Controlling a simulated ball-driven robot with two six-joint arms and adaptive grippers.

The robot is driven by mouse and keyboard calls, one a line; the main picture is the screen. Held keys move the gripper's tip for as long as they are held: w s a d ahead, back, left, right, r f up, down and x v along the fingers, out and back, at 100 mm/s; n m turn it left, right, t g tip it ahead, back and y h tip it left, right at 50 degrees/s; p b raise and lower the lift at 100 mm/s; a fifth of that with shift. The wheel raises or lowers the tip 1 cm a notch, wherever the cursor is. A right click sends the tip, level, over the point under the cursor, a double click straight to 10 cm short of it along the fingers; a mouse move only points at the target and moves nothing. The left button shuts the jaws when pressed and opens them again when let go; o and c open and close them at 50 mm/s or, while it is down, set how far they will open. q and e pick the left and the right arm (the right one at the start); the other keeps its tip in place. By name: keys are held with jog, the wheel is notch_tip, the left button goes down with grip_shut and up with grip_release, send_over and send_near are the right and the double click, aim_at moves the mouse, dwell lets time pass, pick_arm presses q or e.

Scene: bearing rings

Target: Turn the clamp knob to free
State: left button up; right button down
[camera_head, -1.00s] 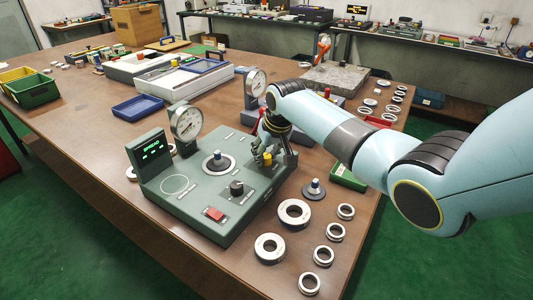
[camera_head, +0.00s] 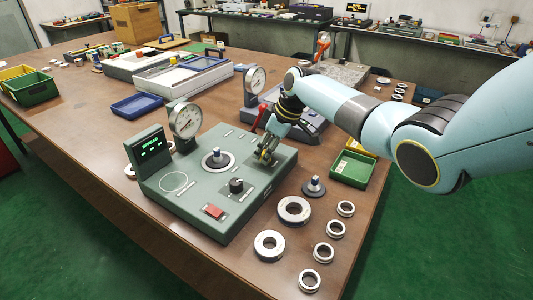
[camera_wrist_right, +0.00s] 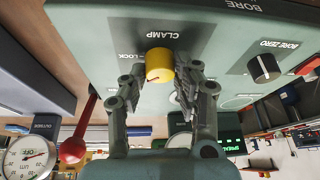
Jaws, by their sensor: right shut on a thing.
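The yellow clamp knob (camera_wrist_right: 160,65) stands on the green gauge box (camera_head: 205,204), beside the CLAMP and LOCK lettering in the right wrist view, which appears upside down. A short dark mark shows near its lower edge. My right gripper (camera_wrist_right: 163,74) is shut on the knob, with one finger on each side. In the head view my right gripper (camera_head: 266,157) reaches down onto the box's right rear part and mostly hides the knob. My left gripper is not in view.
A dial gauge (camera_head: 185,120) and lit display (camera_head: 150,147) stand on the box. A red-knobbed lever (camera_wrist_right: 73,149) is close to my fingers. Steel rings (camera_head: 294,210) lie right of the box; a green tray (camera_head: 352,168) is behind them.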

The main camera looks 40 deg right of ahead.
jog(key=n+g+b, duration=0.1)
jog(key=n+b, duration=0.1)
jog(key=n+y+b, duration=0.1)
jog(key=n+b, duration=0.1)
jog(key=n, duration=0.1)
jog(key=shift+w+f+n+g, duration=0.2)
jog(key=shift+n+g, duration=0.1)
jog(key=shift+g, duration=0.1)
jog(key=shift+s+r+n+g+y+b, duration=0.15)
jog(key=shift+n+g+b, duration=0.25)
jog(key=shift+n+b, duration=0.65)
jog(key=shift+w+n+g+y+b, duration=0.1)
jog(key=shift+n+g+y+b, duration=0.25)
jog(key=shift+n+b, duration=0.65)
jog(key=c, duration=1)
grip_release()
